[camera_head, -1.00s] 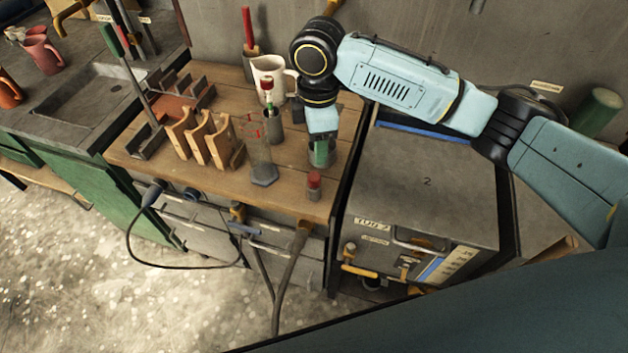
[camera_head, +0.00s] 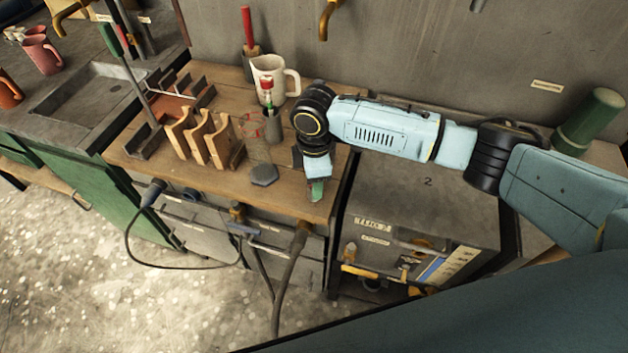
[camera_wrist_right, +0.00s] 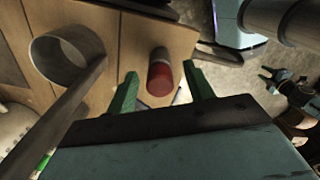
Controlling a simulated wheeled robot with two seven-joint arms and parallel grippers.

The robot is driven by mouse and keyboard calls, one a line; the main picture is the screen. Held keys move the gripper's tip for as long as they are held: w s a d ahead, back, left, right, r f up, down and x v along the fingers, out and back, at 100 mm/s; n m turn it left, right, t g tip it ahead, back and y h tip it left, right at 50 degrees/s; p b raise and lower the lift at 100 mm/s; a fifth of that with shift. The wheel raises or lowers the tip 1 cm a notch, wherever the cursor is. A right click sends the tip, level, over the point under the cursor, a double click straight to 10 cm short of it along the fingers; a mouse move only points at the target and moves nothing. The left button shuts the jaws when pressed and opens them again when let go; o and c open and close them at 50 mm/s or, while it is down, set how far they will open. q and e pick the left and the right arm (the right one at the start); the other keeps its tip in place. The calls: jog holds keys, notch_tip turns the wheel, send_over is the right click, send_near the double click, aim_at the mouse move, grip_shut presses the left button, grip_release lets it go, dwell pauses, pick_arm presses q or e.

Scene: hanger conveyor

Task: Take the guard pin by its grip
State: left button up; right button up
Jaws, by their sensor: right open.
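A short cylinder with a red end and a grey far part, which looks like the guard pin (camera_wrist_right: 160,77), stands on the wooden bench top in the right wrist view. My right gripper (camera_wrist_right: 162,76) is open, with one green finger on each side of the red grip and visible gaps to both. In the head view my right gripper (camera_head: 316,190) points down near the bench's front right corner and hides the pin. What looks like my left gripper (camera_wrist_right: 270,78) is small at the right of the wrist view; its opening is unclear.
A round metal cup (camera_wrist_right: 66,56) and a dark bar lie left of the pin in the wrist view. A white mug (camera_head: 270,80), a hexagonal-based clear cylinder (camera_head: 264,175) and wooden rack pieces (camera_head: 205,138) stand left of my gripper. A grey cabinet (camera_head: 420,190) is to the right.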

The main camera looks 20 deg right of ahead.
jog(key=c, duration=1)
notch_tip(320, 180, up, 18)
jog(key=shift+r+p, duration=0.1)
jog(key=shift+p, duration=0.5)
